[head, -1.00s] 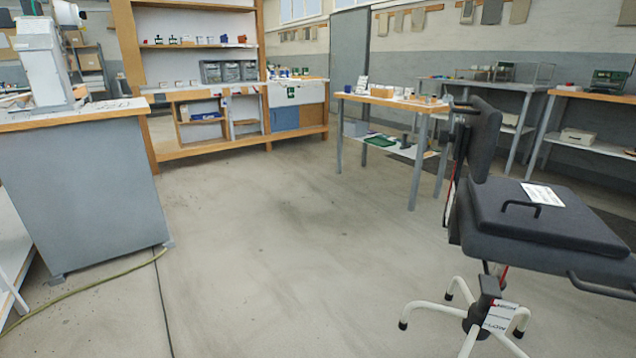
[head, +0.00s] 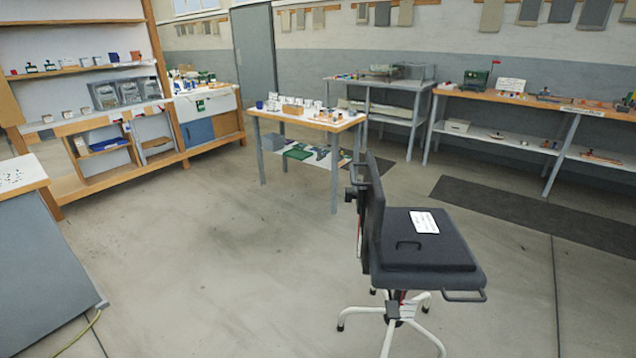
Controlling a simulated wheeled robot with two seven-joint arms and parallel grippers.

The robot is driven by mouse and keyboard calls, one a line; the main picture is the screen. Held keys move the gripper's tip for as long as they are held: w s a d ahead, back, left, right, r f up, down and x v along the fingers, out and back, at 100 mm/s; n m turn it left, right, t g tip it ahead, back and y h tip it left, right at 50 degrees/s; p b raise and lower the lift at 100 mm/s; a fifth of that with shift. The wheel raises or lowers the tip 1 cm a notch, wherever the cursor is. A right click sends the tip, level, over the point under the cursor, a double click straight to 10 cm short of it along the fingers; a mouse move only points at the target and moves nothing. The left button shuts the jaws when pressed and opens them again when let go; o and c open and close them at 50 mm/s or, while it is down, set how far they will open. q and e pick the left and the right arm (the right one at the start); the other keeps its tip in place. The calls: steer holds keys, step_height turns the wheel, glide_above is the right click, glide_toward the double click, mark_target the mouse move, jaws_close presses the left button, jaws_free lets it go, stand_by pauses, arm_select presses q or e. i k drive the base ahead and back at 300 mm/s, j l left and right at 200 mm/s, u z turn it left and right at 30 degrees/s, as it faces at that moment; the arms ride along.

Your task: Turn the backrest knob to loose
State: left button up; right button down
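A dark work chair (head: 425,250) stands at the right of centre in the head view, on a white star base. Its backrest (head: 374,208) is upright and seen nearly edge-on from the side. A small black knob-like part (head: 351,194) sticks out behind the backrest at its left; whether it is the backrest knob, and how it is set, is too small to tell. A white label (head: 424,222) lies on the seat. Neither of my grippers is in view.
A small table (head: 340,124) with cups stands behind the chair. Benches line the right wall, with a dark mat (head: 530,212) before them. A grey cabinet (head: 45,270) stands at the left. The floor (head: 220,260) left of the chair is clear.

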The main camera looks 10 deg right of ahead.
mark_target(348, 195)
steer(key=j+z, duration=0.8)
steer(key=j, duration=0.15)
steer(key=j+z, duration=0.4)
steer(key=i, duration=0.2)
